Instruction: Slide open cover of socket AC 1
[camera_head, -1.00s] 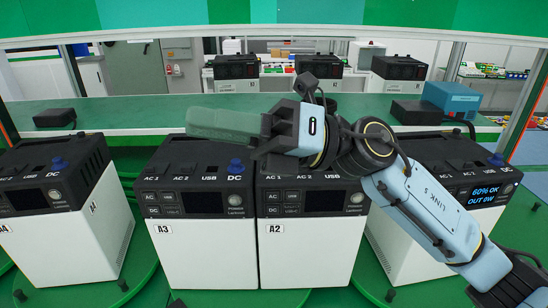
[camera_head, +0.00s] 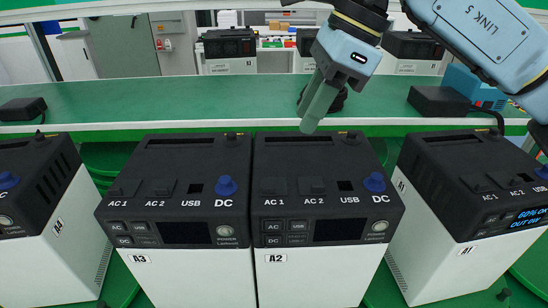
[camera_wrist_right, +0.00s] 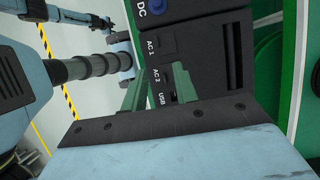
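Unit A2 (camera_head: 309,271), black-topped with a white body, stands at centre. Its AC 1 cover (camera_head: 273,186) is a dark flap that looks closed, left of the AC 2 cover (camera_head: 311,186). My right gripper (camera_head: 310,128) points down with green fingers above the back of A2, apart from it. In the wrist view the right gripper (camera_wrist_right: 157,72) has its two fingers apart with nothing between them; the AC 1 cover (camera_wrist_right: 167,45) shows beyond the tips. My left gripper is not in the head view.
Unit A3 (camera_head: 140,259) stands close beside A2 on the left, with its own covers and blue DC knob (camera_head: 226,186). Unit A1 (camera_head: 466,251) is at the right with a lit screen. A green shelf (camera_head: 190,100) with a black box (camera_head: 440,101) runs behind.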

